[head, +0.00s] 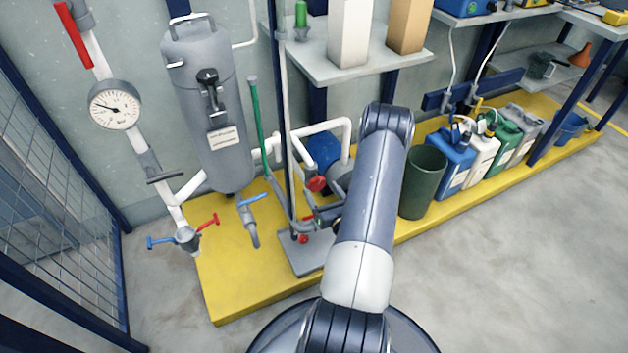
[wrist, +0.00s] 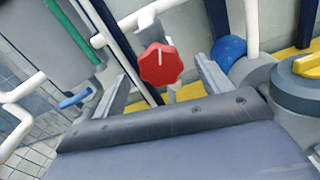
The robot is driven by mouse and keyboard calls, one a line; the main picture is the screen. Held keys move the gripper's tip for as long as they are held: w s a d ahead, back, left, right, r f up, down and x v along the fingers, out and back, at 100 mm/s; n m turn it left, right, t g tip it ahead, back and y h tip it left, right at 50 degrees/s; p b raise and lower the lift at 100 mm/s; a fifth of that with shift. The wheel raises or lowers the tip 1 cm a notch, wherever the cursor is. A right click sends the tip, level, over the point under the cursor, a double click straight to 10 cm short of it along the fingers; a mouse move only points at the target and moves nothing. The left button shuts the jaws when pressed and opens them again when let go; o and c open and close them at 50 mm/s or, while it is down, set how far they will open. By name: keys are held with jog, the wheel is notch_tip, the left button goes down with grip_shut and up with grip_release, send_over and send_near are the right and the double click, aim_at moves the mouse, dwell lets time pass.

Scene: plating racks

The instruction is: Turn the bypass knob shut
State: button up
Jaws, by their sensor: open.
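A red faceted knob (wrist: 159,66) with a pale line on its face, the line pointing nearly straight up, sits in the wrist view on a pale pipe fitting. No label shows on it. My gripper (wrist: 162,72) is open, with one grey finger to the left of the knob and one to the right. Both fingers look apart from it; how far the knob lies beyond the tips I cannot tell. In the head view a red knob (head: 316,184) shows on the white piping left of my arm. My arm hides most of the gripper there.
A yellow knob (wrist: 308,66) on a grey body stands close on the right in the wrist view. Blue (head: 254,199) and red (head: 208,223) lever handles, a grey tank (head: 211,110) and a green bin (head: 423,180) surround the piping. The floor at right is clear.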

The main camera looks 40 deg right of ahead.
aim_at(318, 186)
jog(key=b+x, duration=0.1)
jog(key=x, duration=0.5)
jog(key=shift+c, duration=0.2)
jog(key=c, duration=0.9)
